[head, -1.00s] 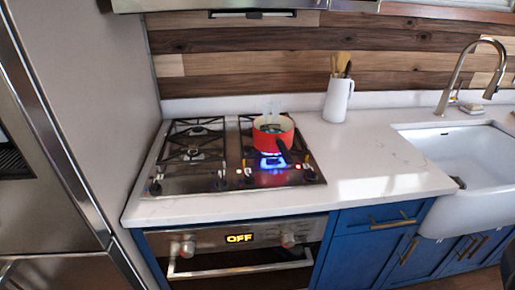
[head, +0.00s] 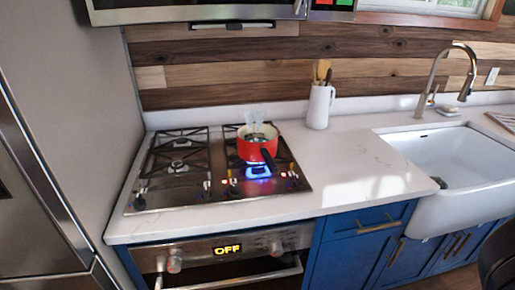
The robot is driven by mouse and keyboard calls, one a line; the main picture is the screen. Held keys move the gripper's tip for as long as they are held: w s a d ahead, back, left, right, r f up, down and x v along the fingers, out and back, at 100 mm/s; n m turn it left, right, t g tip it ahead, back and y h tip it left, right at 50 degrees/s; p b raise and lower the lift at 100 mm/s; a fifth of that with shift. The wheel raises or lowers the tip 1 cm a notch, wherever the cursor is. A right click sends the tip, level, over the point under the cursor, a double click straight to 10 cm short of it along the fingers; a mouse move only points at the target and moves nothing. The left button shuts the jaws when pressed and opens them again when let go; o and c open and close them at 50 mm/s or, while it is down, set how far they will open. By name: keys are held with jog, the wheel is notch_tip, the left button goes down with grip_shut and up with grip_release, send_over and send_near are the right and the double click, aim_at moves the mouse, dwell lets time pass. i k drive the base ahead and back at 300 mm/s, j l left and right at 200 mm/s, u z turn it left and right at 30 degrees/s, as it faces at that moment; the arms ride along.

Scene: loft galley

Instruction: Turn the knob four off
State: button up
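The gas cooktop (head: 165,195) is set in the white counter. Small knobs stand along its front edge: one at the far left (head: 140,199), a pair in the middle (head: 207,187), and one at the far right (head: 293,180). Red marks glow near the right-hand knobs. No knob numbers can be read. A blue flame (head: 257,172) burns at the front right burner. A red pot (head: 257,146) with a dark handle sits over that side, with pale steam rising. My gripper is not in view.
The oven (head: 220,260) below the cooktop shows "OFF" and has its own knobs and a bar handle. A white utensil jug (head: 319,108) and a white sink (head: 440,165) are to the right. A steel fridge (head: 30,190) stands at the left. The counter right of the cooktop is clear.

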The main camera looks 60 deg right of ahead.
aim_at(235, 191)
jog(key=z, duration=0.75)
